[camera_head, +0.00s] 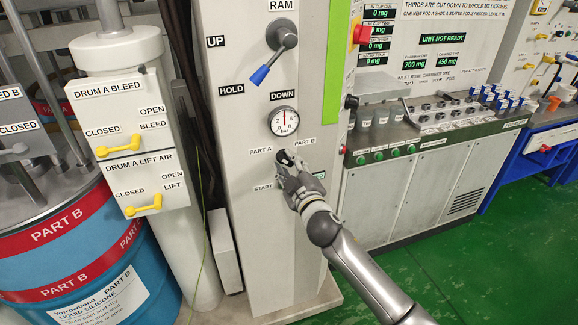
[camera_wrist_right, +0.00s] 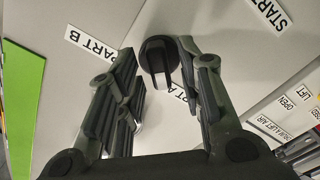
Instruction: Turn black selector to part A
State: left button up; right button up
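The black selector (camera_wrist_right: 158,54) is a round knob with a raised bar, on the pale front panel between the PART A label (camera_head: 261,150) and the PART B label (camera_head: 305,142). In the right wrist view it sits between the two fingers of my right gripper (camera_wrist_right: 157,66), with visible gaps on both sides. In the head view my right gripper (camera_head: 289,167) is in front of the panel and largely hides the selector (camera_head: 286,156). Which label the selector points to is not clear. My left gripper is not in view.
A pressure gauge (camera_head: 283,121) is just above the selector. The ram lever (camera_head: 275,55) with its blue handle is higher up. Two yellow valve handles (camera_head: 118,146) are to the left. A counter (camera_head: 440,120) with pods and buttons stands to the right.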

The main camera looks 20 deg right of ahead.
dwell(0.3)
jog(key=s, duration=1.2)
jog(key=shift+d, duration=0.2)
